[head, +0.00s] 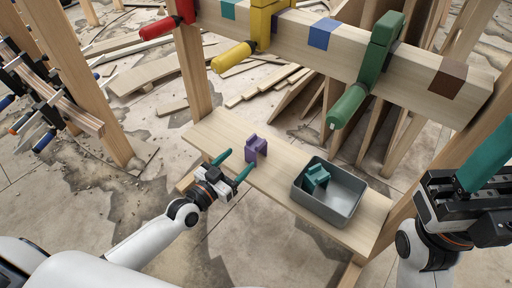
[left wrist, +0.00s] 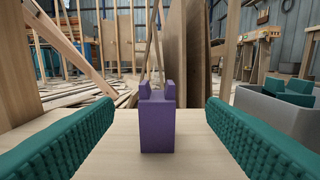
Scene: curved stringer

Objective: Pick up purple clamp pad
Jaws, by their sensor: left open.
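The purple clamp pad (head: 256,147) stands upright on the wooden plank shelf, left of the grey bin. In the left wrist view the purple clamp pad (left wrist: 157,122) is centred between the two teal fingers, with a gap on each side. My left gripper (head: 233,164) is open at the shelf's front edge, its fingers pointing at the pad; nothing is between its fingertips that it grips. My right gripper (head: 487,165) is at the right edge of the head view, with a teal finger showing; its opening is unclear.
A grey bin (head: 345,205) on the shelf (head: 212,133) holds a teal pad (head: 316,177). Above, a wooden beam (head: 425,77) carries red, yellow and green clamps (head: 368,72). More clamps hang on the left rail. The shelf around the purple pad is clear.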

